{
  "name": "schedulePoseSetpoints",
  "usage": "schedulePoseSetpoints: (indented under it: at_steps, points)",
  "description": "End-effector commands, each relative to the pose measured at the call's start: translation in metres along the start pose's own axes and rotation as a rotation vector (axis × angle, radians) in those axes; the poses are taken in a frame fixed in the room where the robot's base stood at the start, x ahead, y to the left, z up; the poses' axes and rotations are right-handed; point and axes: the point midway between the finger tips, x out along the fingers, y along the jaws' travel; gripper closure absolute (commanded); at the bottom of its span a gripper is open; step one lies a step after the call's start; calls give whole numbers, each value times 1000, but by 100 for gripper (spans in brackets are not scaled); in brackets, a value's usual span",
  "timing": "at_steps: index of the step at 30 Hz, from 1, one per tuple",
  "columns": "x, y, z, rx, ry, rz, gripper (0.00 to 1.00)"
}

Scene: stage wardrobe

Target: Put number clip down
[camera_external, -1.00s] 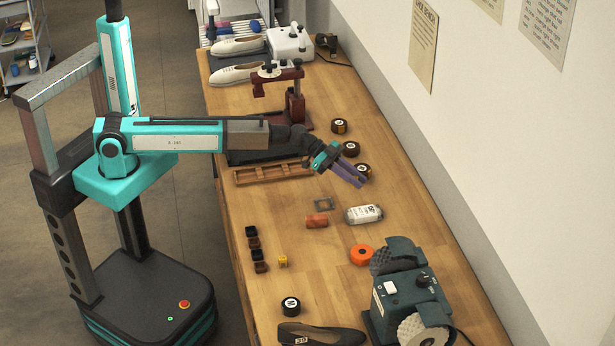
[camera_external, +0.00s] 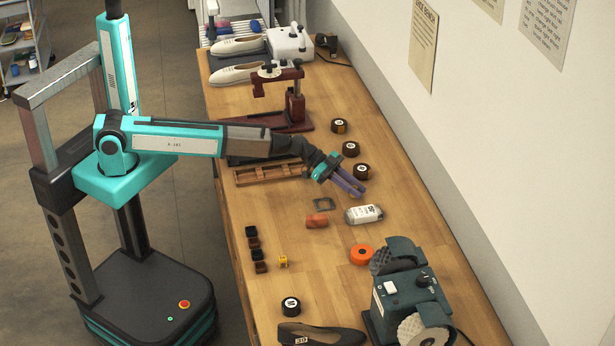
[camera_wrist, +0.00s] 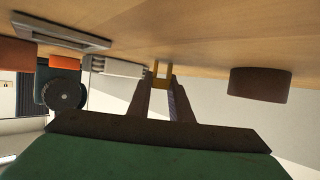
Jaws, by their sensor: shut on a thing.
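My gripper (camera_external: 357,189) reaches over the bench, its purple fingers angled down to the right. In the wrist view my gripper (camera_wrist: 160,80) is shut on a small yellow number clip (camera_wrist: 161,70), which shows between the fingertips. In the outside view the held clip is too small or hidden to make out. The clip appears close to the bench top; I cannot tell if it touches. Another small yellow piece (camera_external: 283,261) lies on the bench beside the dark blocks.
Bench stays clear at centre front.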

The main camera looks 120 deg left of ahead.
Motion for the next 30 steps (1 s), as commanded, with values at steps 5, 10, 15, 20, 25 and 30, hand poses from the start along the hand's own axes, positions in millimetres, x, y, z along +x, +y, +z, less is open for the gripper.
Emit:
schedulePoseSetpoints:
  at_steps: [5, 10, 15, 20, 25, 30]
  points:
    - [0, 0, 0, 0, 0, 0, 100]
    - [1, 0, 2, 0, 0, 0, 100]
    - [1, 0, 3, 1, 0, 0, 100]
    - [1, 0, 2, 0, 0, 0, 63]
    - [1, 0, 2, 0, 0, 0, 63]
    - [1, 0, 2, 0, 0, 0, 63]
